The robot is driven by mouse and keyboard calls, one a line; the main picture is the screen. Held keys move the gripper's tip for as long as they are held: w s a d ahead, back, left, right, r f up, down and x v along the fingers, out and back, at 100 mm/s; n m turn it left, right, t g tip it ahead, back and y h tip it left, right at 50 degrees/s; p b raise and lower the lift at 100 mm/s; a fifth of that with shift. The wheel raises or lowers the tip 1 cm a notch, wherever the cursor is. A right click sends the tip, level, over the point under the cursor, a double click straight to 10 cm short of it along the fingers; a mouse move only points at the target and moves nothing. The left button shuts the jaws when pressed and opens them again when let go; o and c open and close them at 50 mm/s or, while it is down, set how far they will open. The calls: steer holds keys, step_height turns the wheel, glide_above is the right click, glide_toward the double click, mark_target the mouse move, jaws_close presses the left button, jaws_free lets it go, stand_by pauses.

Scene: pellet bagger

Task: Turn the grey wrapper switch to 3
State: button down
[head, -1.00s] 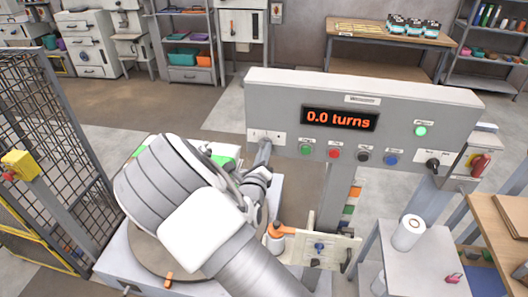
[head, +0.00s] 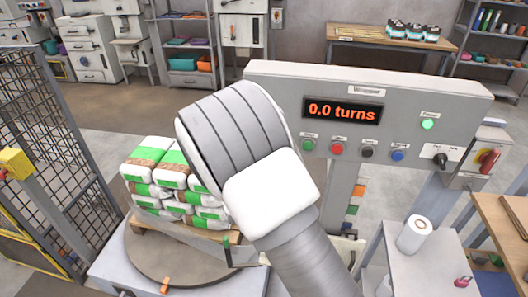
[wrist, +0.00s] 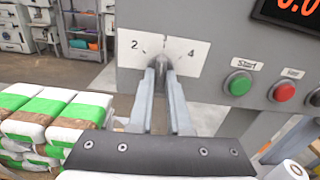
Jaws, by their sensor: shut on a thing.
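The grey wrapper switch (wrist: 162,62) sits on a white plate (wrist: 133,49) on the grey panel in the wrist view. The plate carries a 2 on the left and a 4 on the right; I cannot see a 3 or read the pointer clearly. My gripper (wrist: 162,76) is shut on the switch, with one finger on each side of it. In the head view my arm hides the switch, its plate and my gripper.
The panel (head: 455,98) has a red "0.0 turns" display (head: 343,110) and a green button (wrist: 238,83) right of the switch. Stacked white and green bags (head: 165,177) stand on a turntable (head: 150,262). A mesh fence (head: 50,150) is at left.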

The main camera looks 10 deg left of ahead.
steer(key=shift+m, duration=0.4)
steer(key=c, duration=0.9)
jaws_free()
steer(key=shift+o, duration=0.2)
steer(key=shift+s, duration=0.1)
steer(key=s+b, duration=0.2)
steer(key=s, duration=1.5)
steer(key=shift+s, duration=0.15)
steer(key=shift+a, duration=0.1)
